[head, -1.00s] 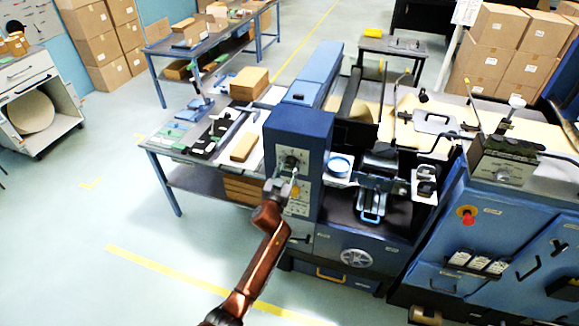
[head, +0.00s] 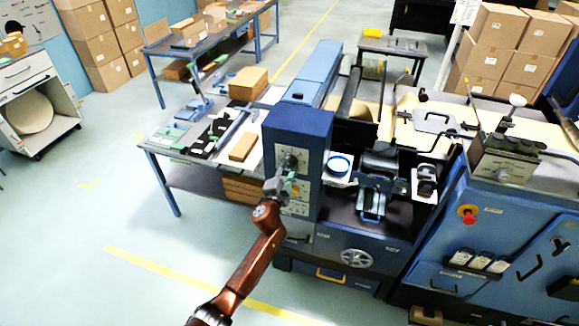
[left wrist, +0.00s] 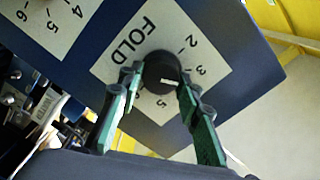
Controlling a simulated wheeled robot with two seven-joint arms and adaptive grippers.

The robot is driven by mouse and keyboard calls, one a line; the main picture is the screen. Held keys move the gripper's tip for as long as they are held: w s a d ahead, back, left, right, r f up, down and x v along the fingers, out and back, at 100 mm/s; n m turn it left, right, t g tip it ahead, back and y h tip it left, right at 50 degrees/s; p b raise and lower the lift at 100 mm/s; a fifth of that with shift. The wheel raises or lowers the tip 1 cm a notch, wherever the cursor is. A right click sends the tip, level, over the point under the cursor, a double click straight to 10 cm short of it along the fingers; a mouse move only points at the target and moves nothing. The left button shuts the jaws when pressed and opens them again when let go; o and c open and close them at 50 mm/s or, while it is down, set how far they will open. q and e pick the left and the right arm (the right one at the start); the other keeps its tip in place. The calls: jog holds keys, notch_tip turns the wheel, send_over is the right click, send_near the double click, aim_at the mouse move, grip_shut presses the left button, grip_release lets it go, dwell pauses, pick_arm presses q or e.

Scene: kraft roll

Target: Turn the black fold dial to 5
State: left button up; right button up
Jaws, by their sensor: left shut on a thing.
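The black fold dial (left wrist: 161,70) sits on a white plate (left wrist: 122,62) marked FOLD on a blue panel in the left wrist view. The numbers 2, 3 and 5 can be read around it; the place of the 4 is covered by a finger. A short white mark shows on the dial, but I cannot tell surely which number it faces. My left gripper (left wrist: 158,84) is shut on the dial, a green-padded finger on each side. In the head view, my left gripper (head: 276,186) is at the machine's front panel and hides the dial. My right gripper is not in view.
Another dial (head: 291,160) sits above on the same blue machine (head: 300,125). A handwheel (head: 357,258) is lower on its front. A red button (head: 467,215) is on the cabinet at right. A workbench (head: 160,150) stands at left; the floor in front is clear.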

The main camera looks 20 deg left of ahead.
pick_arm(q)
jog(key=m, duration=0.3)
jog(key=shift+m, duration=0.4)
jog(key=m, duration=0.3)
jog(key=shift+f+m, duration=0.1)
jog(key=shift+m, duration=0.2)
jog(key=m, duration=0.3)
jog(key=shift+f+m+p, duration=0.1)
jog(key=shift+m+p, duration=0.2)
jog(key=shift+f+m+p, duration=0.1)
jog(key=shift+m+p, duration=0.2)
jog(key=shift+m, duration=1.6)
jog(key=o, duration=1.1)
jog(key=shift+o, duration=0.2)
